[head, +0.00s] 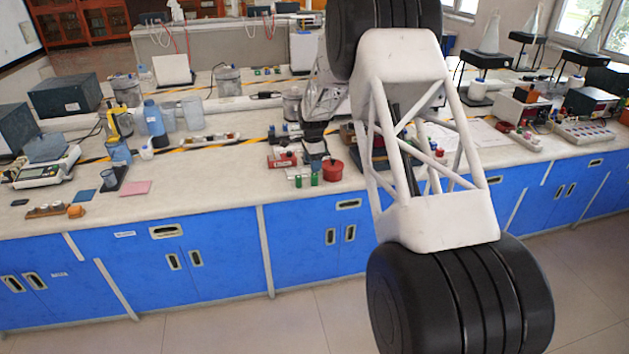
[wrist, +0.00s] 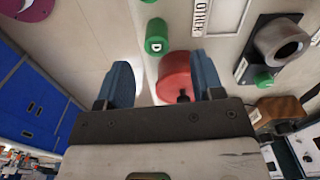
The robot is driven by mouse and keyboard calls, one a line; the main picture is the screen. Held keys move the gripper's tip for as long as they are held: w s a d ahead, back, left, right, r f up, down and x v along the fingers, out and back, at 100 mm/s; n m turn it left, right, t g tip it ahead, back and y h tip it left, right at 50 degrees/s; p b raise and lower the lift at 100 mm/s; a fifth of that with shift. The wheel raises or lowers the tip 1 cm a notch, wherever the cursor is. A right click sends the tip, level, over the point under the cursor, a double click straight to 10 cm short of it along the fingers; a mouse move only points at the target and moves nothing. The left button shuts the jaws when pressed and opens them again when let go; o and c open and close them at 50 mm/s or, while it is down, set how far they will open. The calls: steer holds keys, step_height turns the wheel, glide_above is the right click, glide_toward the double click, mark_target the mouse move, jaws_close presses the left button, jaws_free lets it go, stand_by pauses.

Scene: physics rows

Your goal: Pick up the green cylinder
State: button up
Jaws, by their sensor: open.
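A green cylinder (wrist: 156,37) marked "D" stands out in the wrist view, just beyond my fingertips and slightly left of centre. A second green cylinder (wrist: 149,1) is cut off by the top edge. In the head view, two small green cylinders (head: 298,180) (head: 315,179) stand near the bench's front edge. A red lidded pot (wrist: 174,78) lies between the lines of my fingers in the wrist view; it also shows in the head view (head: 332,171). My gripper (wrist: 161,62) is open, with nothing held between its blue fingers.
A grey device with a round opening (wrist: 285,48) is at the right of the wrist view. A red block (head: 282,161) lies behind the cylinders on the bench (head: 225,185). A pink sheet (head: 134,188) lies to the left; the bench between is mostly clear.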

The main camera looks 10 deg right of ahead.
mark_target(314, 174)
steer(key=shift+f, duration=1.2)
steer(key=shift+s+d+f, duration=0.1)
steer(key=shift+s+f, duration=0.05)
steer(key=shift+f, duration=1.15)
steer(key=shift+s+d+f, duration=0.1)
steer(key=shift+f, duration=1.2)
steer(key=c, duration=1)
steer(key=shift+r, duration=0.2)
